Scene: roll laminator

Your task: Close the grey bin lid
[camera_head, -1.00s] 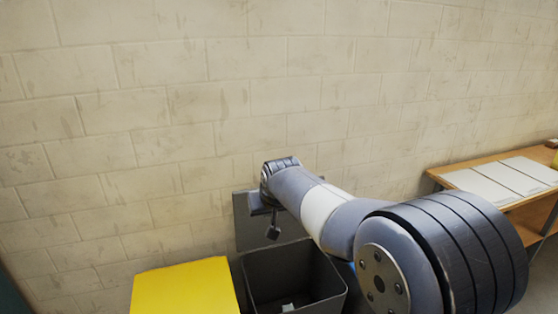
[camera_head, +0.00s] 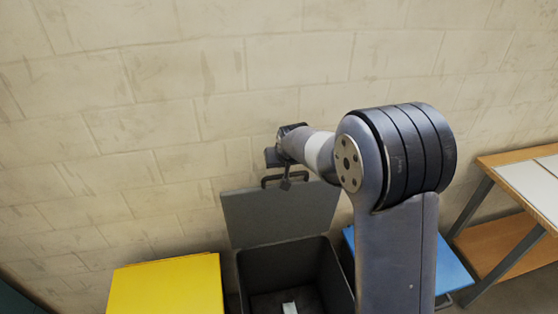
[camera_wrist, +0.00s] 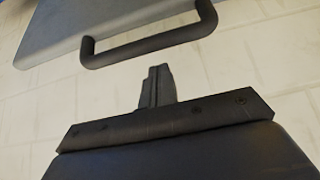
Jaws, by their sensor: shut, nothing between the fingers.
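The grey bin (camera_head: 290,268) stands open against the wall, with a small pale item lying inside. Its grey lid (camera_head: 275,216) is raised upright at the back, with a dark handle (camera_head: 286,179) on its top edge. In the wrist view, the lid (camera_wrist: 110,22) and its handle (camera_wrist: 150,45) show at the top. My gripper (camera_head: 285,184) is at the handle in the head view, its fingers pointing down. In the wrist view my gripper (camera_wrist: 157,72) is shut and empty, apart from the handle by a small gap. Whether it touches the lid elsewhere is hidden.
A yellow-lidded bin (camera_head: 167,285) stands left of the grey bin. A blue lid (camera_head: 453,270) shows on the right, partly behind my arm. A wooden table (camera_head: 530,190) with white sheets is farther right. The block wall (camera_head: 150,100) is close behind.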

